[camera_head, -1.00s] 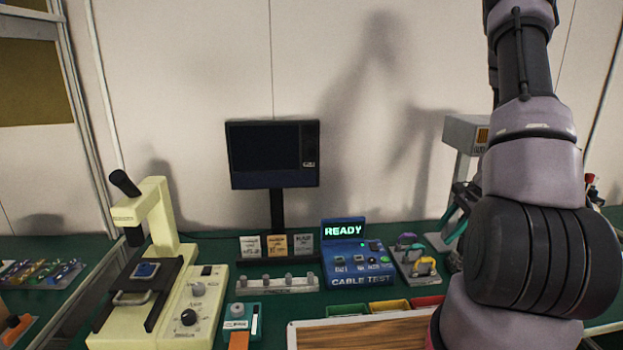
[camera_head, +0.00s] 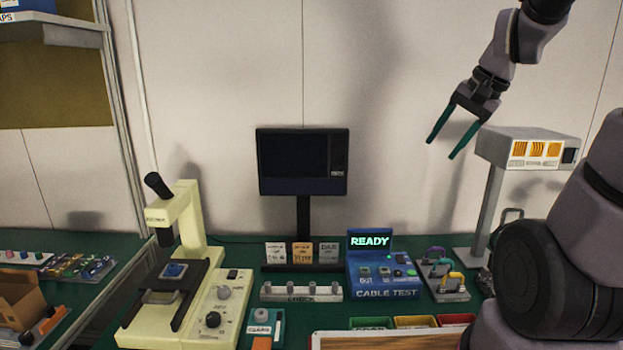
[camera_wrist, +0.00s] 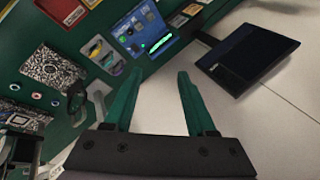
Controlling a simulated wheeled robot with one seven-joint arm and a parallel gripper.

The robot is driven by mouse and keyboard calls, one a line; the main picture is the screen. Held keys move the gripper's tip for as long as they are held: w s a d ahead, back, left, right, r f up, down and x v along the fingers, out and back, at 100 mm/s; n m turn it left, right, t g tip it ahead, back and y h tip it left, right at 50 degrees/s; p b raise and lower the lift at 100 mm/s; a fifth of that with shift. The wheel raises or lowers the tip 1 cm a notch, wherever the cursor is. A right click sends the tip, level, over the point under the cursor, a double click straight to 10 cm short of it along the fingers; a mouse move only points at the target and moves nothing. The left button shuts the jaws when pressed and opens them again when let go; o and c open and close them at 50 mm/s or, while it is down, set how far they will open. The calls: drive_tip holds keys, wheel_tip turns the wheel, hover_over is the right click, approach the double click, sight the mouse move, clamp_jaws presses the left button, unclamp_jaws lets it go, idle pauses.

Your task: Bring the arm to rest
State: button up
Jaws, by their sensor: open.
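My gripper (camera_head: 453,146) is up in the air at the upper right of the head view, in front of the wall and above the bench. Its two green fingers point down and to the left, apart, with nothing between them. In the wrist view my gripper (camera_wrist: 158,80) also shows open and empty, with pale wall between and beyond the fingers. The nearest thing below it in the head view is the grey box-headed stand (camera_head: 527,148), and the fingers look clear of it.
The green bench holds a cream microscope-like press (camera_head: 190,220), a dark monitor (camera_head: 301,165), a blue cable tester (camera_head: 384,275) reading READY, a rack of coloured loops (camera_head: 442,277) and small bins (camera_head: 414,321). A shelf (camera_head: 50,25) stands at the left. The air around my gripper looks free.

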drive_tip(key=s+a+r+n+t+h, duration=0.1)
drive_tip(key=s+a+r+n+t, duration=0.1)
drive_tip(key=s+r, duration=0.4)
drive_tip(key=s+a+n, duration=0.1)
drive_tip(key=s, duration=0.2)
drive_tip(key=shift+s+a+r+t, duration=0.25)
drive_tip(key=shift+s+r+t, duration=0.05)
drive_tip(key=shift+s, duration=0.1)
